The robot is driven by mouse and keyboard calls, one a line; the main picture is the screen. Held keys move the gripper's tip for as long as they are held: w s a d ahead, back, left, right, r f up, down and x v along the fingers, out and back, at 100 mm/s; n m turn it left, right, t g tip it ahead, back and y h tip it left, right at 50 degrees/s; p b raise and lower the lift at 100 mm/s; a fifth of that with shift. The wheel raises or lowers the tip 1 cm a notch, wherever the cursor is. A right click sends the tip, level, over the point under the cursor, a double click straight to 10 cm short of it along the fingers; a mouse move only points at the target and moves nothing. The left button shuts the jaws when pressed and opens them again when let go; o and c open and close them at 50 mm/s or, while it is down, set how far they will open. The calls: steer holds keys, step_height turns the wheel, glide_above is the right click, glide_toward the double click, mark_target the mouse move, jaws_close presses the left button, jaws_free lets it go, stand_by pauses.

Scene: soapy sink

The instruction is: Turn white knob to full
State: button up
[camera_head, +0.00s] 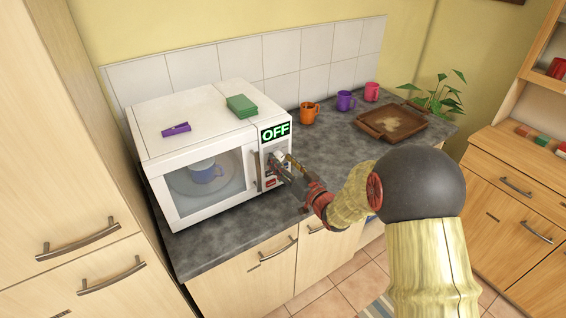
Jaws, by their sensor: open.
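A white microwave (170,140) stands on the dark counter, its door closed. Its display (275,131) reads OFF in green. The white knob (277,156) is on the control panel below the display, partly hidden by my gripper. My gripper (281,165) is open, with its fingertips at the panel around or close beside the knob; I cannot tell whether they touch it. A red button (270,183) shows lower on the panel. A blue mug (203,171) is seen through the door window.
A purple object (176,129) and a green stack (241,106) lie on top of the microwave. Orange (309,113), purple (346,101) and pink (371,92) mugs and a brown tray (420,131) stand at the back right. The counter (335,147) between is clear.

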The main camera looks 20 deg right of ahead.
steer(key=shift+s, duration=0.1)
steer(key=v, duration=1.1)
steer(key=shift+s+d, duration=0.2)
steer(key=shift+s, duration=0.15)
